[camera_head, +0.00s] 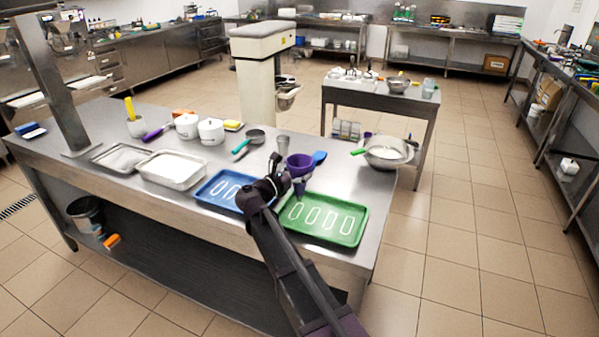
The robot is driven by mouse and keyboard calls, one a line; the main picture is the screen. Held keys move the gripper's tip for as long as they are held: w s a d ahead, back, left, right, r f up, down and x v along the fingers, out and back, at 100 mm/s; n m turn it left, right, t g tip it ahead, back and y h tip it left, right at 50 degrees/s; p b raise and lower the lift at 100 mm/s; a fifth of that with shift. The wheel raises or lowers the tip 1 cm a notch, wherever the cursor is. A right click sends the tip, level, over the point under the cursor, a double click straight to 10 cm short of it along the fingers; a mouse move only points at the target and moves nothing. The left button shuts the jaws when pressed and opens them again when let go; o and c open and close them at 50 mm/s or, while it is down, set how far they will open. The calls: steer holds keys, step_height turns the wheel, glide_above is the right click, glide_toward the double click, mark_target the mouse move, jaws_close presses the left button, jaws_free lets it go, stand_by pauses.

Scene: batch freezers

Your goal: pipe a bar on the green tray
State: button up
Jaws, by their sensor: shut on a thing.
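The green tray (322,236) lies at the front right of the steel table. Several white elongated outlines show on it; their middles look green. My gripper (279,183) reaches in from the front, above the gap between the trays. It is shut on a purple funnel (300,162), which is held upright with its wide mouth up. The funnel's narrow lower end is over the back left part of the green tray. I cannot tell how high it is above it. What is in the funnel is hidden. My arm covers the tray's left front corner.
A blue tray (207,190) with similar outlines lies left of my gripper. A metal cup (283,143) and a blue scoop (319,157) are behind the funnel. A steel bowl (388,155) stands at the right. White-filled metal trays (172,184) and white pots (211,132) are further left.

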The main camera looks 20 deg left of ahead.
steer(key=o, duration=0.5)
steer(key=c, duration=0.5)
steer(key=shift+f, duration=0.15)
steer(key=shift+f+b, duration=0.4)
steer(key=shift+b, duration=0.15)
steer(key=shift+f+b, duration=0.25)
steer(key=shift+b, duration=0.05)
steer(key=shift+s, duration=0.3)
steer(key=shift+s, duration=0.35)
